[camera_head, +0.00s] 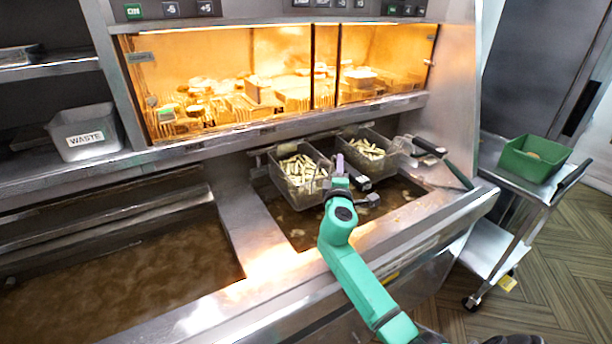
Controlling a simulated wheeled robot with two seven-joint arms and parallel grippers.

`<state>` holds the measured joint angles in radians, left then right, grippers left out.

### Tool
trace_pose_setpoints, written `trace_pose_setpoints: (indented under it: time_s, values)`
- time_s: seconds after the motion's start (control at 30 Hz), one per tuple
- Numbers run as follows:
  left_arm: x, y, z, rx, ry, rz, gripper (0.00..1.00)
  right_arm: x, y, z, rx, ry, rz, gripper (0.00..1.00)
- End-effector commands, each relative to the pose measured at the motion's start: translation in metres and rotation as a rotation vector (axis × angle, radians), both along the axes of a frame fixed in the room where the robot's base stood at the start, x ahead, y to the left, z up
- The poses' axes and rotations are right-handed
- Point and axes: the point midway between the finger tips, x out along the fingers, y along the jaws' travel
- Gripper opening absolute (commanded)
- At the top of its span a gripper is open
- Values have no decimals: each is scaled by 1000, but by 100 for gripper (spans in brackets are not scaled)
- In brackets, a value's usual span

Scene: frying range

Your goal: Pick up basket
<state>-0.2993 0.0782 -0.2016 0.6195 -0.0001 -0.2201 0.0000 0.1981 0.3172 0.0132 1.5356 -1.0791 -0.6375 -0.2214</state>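Two wire baskets of pale cut fries hang side by side at the back of the right-hand fryer vat. The left basket (299,184) is partly above the oil. The right basket (374,158) hangs close beside it, with dark handles near its right side. My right gripper (347,177) is at the end of a green arm, at the front between the two baskets, close to a dark basket handle (357,183). Its fingers are small and partly overlap the handle, so I cannot tell whether it grips it. My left gripper is not in view.
The left vat (120,262) holds brown oil without a basket. A heated glass cabinet (270,80) stands behind. A WASTE bin (85,135) sits at left. A cart (500,205) with a green bin (535,158) stands right, over open floor.

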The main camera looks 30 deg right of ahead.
Motion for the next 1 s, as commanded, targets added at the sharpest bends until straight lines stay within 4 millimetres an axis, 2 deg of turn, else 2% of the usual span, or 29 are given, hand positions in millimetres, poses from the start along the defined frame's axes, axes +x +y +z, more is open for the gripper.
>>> trace_pose_setpoints:
  time_s: [0.03, 0.1, 1.0]
  values:
    - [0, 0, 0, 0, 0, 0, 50, 0, 0, 0, 0, 0, 0, 19]
    - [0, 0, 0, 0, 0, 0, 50, 0, 0, 0, 0, 0, 0, 0]
    - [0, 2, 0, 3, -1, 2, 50, 0, 0, -1, 1, 2, -1, 0]
